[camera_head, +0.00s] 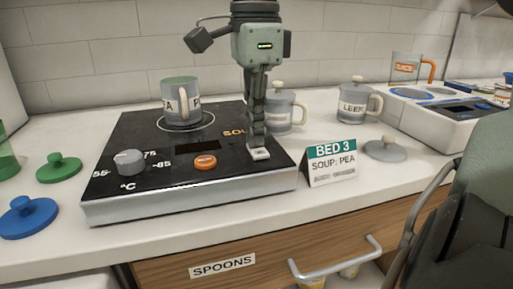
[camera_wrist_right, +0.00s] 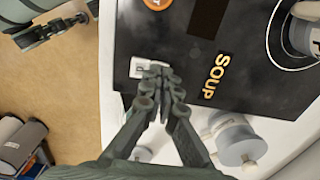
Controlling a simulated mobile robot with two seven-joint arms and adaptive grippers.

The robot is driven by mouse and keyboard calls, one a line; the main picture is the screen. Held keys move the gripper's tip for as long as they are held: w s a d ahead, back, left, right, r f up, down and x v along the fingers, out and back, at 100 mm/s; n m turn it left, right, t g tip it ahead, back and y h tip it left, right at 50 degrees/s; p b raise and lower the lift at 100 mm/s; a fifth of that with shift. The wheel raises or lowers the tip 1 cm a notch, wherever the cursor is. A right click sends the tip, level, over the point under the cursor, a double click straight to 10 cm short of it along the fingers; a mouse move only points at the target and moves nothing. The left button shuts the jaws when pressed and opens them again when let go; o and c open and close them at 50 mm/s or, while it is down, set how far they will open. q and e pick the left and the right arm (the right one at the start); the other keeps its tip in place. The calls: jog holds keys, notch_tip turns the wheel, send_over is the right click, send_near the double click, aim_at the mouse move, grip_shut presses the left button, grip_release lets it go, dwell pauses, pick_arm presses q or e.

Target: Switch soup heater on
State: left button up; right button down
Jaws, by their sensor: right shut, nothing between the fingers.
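The soup heater (camera_head: 190,200) is a low box with a black top and a pale front edge. It carries a grey dial (camera_head: 129,162), an orange button (camera_head: 205,161), a dark display and a white switch (camera_head: 261,155). The switch (camera_wrist_right: 137,68) also shows in the right wrist view; its position is unclear. My right gripper (camera_head: 257,147) points down, shut and empty, with its fingertips at the switch; contact is unclear. A grey mug (camera_head: 175,101) lettered PEA stands on the heater's ring. My left gripper (camera_wrist_right: 55,28) seems to show at the wrist view's upper left.
A BED 3 card (camera_head: 331,162) reading SOUP: PEA stands right of the heater. A mug (camera_head: 278,111), a LEEK mug (camera_head: 353,106) and a grey lid (camera_head: 387,149) are behind and beside it. Green (camera_head: 59,168) and blue (camera_head: 28,218) lids lie left. The SPOONS drawer (camera_head: 205,263) is below.

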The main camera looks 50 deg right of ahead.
notch_tip(320, 180, up, 4)
jog(key=p, duration=0.3)
jog(key=shift+r+p, duration=0.25)
jog(key=shift+p, duration=0.15)
jog(key=shift+r, duration=1.2)
